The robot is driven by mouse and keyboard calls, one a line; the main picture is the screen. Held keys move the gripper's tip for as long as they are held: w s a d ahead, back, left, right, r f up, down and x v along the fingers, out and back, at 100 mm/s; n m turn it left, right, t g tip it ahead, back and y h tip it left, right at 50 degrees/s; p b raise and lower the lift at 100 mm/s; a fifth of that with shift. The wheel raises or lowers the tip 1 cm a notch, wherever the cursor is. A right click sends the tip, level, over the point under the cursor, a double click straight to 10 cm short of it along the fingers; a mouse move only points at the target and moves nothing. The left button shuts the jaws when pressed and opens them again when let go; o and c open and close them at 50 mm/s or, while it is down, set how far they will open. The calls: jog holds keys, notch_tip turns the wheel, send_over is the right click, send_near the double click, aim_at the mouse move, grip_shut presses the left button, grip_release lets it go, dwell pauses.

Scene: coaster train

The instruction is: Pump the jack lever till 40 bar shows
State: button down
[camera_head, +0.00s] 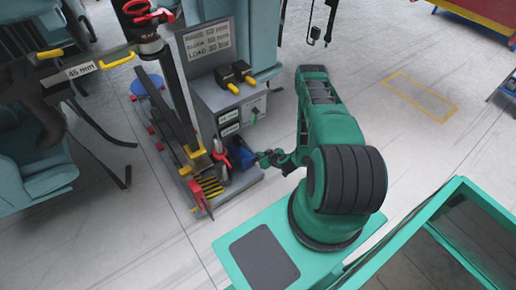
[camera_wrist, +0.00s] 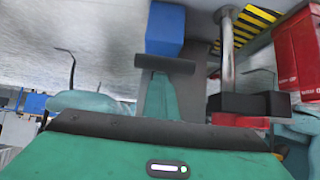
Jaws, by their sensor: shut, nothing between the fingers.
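The jack unit stands on a grey base plate (camera_head: 232,189) left of my arm in the head view. A blue block (camera_head: 241,153), perhaps the pump body, sits on it, and my gripper (camera_head: 262,159) is just to its right, shut and empty. A red-handled part (camera_head: 221,153) stands left of the block; I cannot tell whether it is the jack lever. In the wrist view a blue block (camera_wrist: 165,28) is at the top, with a steel rod (camera_wrist: 228,50) and a dark block (camera_wrist: 250,105) to its right. No pressure reading is legible.
Yellow-black stripes (camera_wrist: 250,32) and red parts (camera_wrist: 298,52) are at the wrist view's right.

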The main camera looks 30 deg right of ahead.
jog(key=shift+s+f, duration=0.45)
jog(key=shift+f, duration=0.2)
jog(key=w+r, duration=0.1)
jog(key=r, duration=0.1)
jog(key=w+r, duration=0.1)
jog(key=r, duration=0.1)
jog(key=shift+w, duration=0.35)
jog(key=s+r, duration=0.2)
jog(key=s, duration=0.7)
jog(key=shift+s+d, duration=0.25)
jog(key=shift+r, duration=0.1)
dwell(1.3)
